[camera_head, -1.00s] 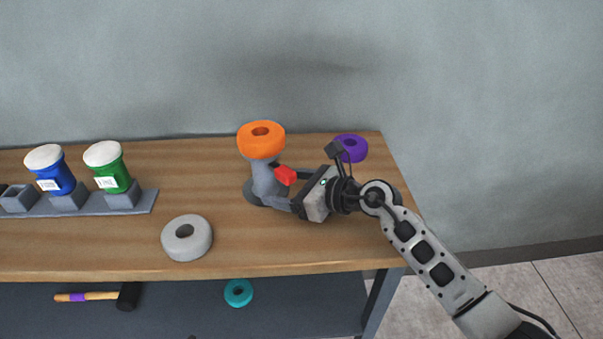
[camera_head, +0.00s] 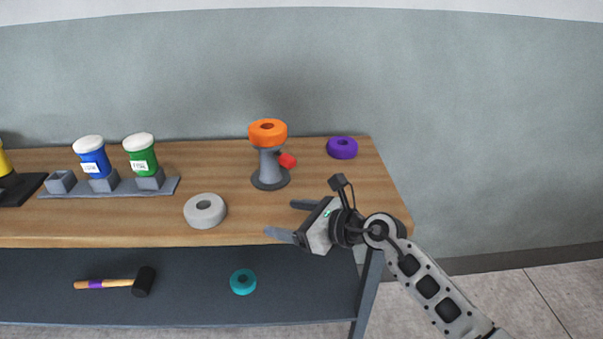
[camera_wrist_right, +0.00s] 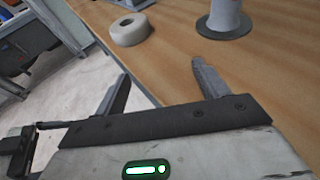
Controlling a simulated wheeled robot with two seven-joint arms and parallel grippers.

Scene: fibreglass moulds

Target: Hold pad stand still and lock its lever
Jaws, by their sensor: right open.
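The pad stand (camera_head: 269,167) is a grey pedestal with a round base, upright on the wooden bench, with an orange ring pad (camera_head: 267,132) on top. Its red lever (camera_head: 287,160) sticks out to the right of the column. The stand's lower part and base (camera_wrist_right: 224,22) show at the top of the right wrist view. My right gripper (camera_head: 287,220) is open and empty, in front of the stand near the bench's front edge and apart from it. Its two fingers (camera_wrist_right: 160,82) also show in the wrist view with nothing between them. My left gripper is not in view.
A grey-white ring (camera_head: 205,211) lies left of the gripper, and a purple ring (camera_head: 342,148) lies right of the stand. Blue (camera_head: 92,158) and green (camera_head: 140,155) jars stand in a grey rack. A mallet (camera_head: 118,283) and teal ring (camera_head: 243,282) lie on the lower shelf.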

